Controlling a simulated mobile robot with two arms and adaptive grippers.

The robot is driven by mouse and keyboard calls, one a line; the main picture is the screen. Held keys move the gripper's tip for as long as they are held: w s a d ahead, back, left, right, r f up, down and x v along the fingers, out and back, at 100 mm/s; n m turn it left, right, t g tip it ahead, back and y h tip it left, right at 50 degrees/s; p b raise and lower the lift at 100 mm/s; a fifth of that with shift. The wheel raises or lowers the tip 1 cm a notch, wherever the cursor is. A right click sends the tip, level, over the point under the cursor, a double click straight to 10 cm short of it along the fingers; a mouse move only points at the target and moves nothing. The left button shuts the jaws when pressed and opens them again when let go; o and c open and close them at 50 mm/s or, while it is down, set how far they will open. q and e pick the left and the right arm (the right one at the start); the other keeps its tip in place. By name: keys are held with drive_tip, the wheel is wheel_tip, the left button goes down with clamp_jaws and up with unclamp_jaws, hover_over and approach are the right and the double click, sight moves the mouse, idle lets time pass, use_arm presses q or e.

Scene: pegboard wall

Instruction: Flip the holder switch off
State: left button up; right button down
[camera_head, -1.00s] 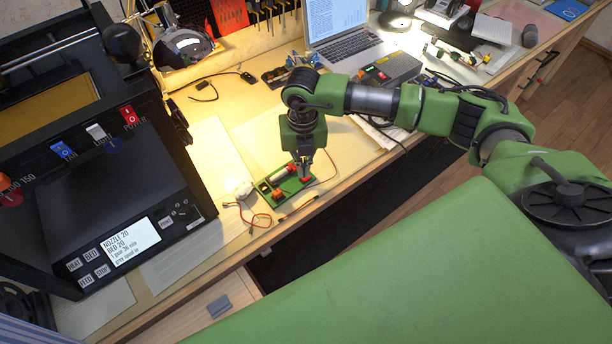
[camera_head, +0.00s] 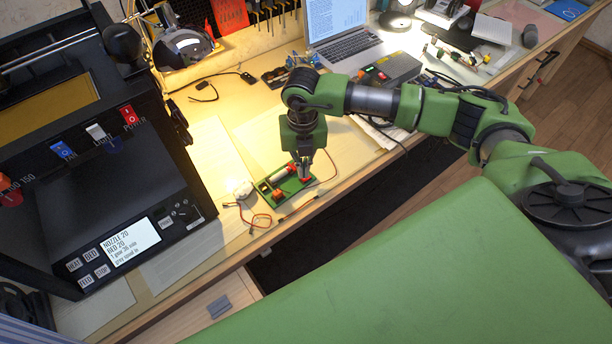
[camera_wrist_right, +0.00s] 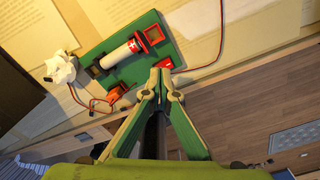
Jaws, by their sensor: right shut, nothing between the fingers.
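The holder is a small green board (camera_head: 291,188) on the bench, with a white cylinder with a red end (camera_wrist_right: 121,53) lying along it in the right wrist view. A red square-framed part (camera_wrist_right: 153,35) sits at one corner of the board. Another small red part (camera_wrist_right: 162,66) is right by my fingertips and partly hidden by them; I cannot tell for sure which red part is the switch, or its position. My right gripper (camera_head: 306,174) points down at the board's near right end. Its fingers (camera_wrist_right: 160,84) are together and empty. My left gripper is not in view.
Red and dark wires (camera_head: 258,219) and a small white part (camera_head: 243,189) lie left of the board. A black printer (camera_head: 110,190) with switches stands at left. A laptop (camera_head: 345,47) and a grey box (camera_head: 389,70) are behind. The bench's front edge is close.

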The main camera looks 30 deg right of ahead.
drive_tip(key=shift+f+b, duration=0.95)
drive_tip(key=shift+f, duration=0.3)
idle(0.3)
drive_tip(key=shift+s+r, duration=0.1)
drive_tip(key=shift+r, duration=0.05)
drive_tip(key=shift+r+p, duration=0.75)
drive_tip(key=shift+r, duration=0.1)
drive_tip(key=shift+r+p, duration=1.6)
drive_tip(key=shift+r, duration=1)
drive_tip(key=shift+f, duration=0.15)
